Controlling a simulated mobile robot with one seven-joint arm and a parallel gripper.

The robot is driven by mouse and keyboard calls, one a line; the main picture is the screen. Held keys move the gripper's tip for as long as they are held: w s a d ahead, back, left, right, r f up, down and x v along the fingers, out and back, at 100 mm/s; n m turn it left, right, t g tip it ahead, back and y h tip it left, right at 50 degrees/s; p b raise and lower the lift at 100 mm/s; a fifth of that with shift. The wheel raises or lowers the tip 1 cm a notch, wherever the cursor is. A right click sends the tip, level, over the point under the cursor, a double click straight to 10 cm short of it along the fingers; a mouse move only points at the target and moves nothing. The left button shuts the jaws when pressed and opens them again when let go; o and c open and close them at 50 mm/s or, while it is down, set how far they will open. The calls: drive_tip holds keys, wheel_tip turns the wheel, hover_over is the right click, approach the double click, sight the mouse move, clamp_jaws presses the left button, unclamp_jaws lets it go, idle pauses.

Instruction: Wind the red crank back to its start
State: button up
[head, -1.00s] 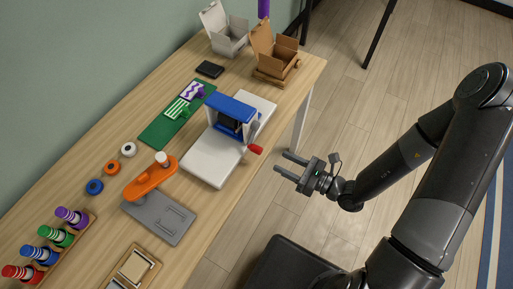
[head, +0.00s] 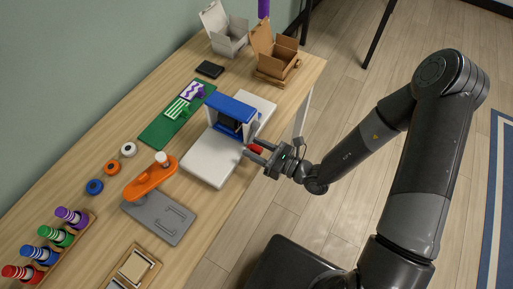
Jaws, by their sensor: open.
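The red crank (head: 256,149) is a small red handle on the right side of a blue and white machine (head: 229,120) on the wooden table. A dark crank arm runs up from the handle along the machine's side. My gripper (head: 253,153) is open, with its two dark fingers pointing left at the handle. The handle shows at the fingertips, close to the upper finger. I cannot tell whether it is between the fingers or touching them.
A white plate (head: 207,162) extends from the machine's front. A green mat (head: 165,131) lies to its left, and an orange press (head: 151,180) on a grey base stands nearer. Open boxes (head: 274,62) stand at the far end.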

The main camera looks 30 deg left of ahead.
sight(253, 145)
clamp_jaws()
drive_tip(key=shift+s+r, duration=0.1)
idle(0.5)
drive_tip(key=r+m, duration=0.1)
drive_tip(key=m, duration=0.1)
drive_tip(key=s+r+m, duration=0.1)
drive_tip(key=m, duration=0.1)
drive_tip(key=shift+s, duration=0.1)
drive_tip(key=m, duration=0.1)
drive_tip(key=r+m, duration=0.1)
drive_tip(key=m, duration=0.1)
drive_tip(key=r+m, duration=0.1)
drive_tip(key=shift+s+r+m, duration=0.2)
drive_tip(key=shift+r+m, duration=0.05)
drive_tip(key=shift+m, duration=0.15)
drive_tip(key=r+m, duration=0.1)
drive_tip(key=m, duration=0.1)
drive_tip(key=r+m, duration=0.2)
drive_tip(key=m, duration=0.1)
drive_tip(key=shift+w+m, duration=0.3)
drive_tip(key=shift+w, duration=0.1)
drive_tip(key=shift+w+r+m, duration=0.45)
drive_tip(key=shift+r+m, duration=0.1)
drive_tip(key=shift+m, duration=0.65)
drive_tip(key=shift+w+r+m, duration=0.25)
drive_tip(key=shift+m, duration=0.4)
drive_tip(key=shift+w+r+m, duration=0.25)
drive_tip(key=shift+m, duration=0.4)
drive_tip(key=shift+w, duration=0.1)
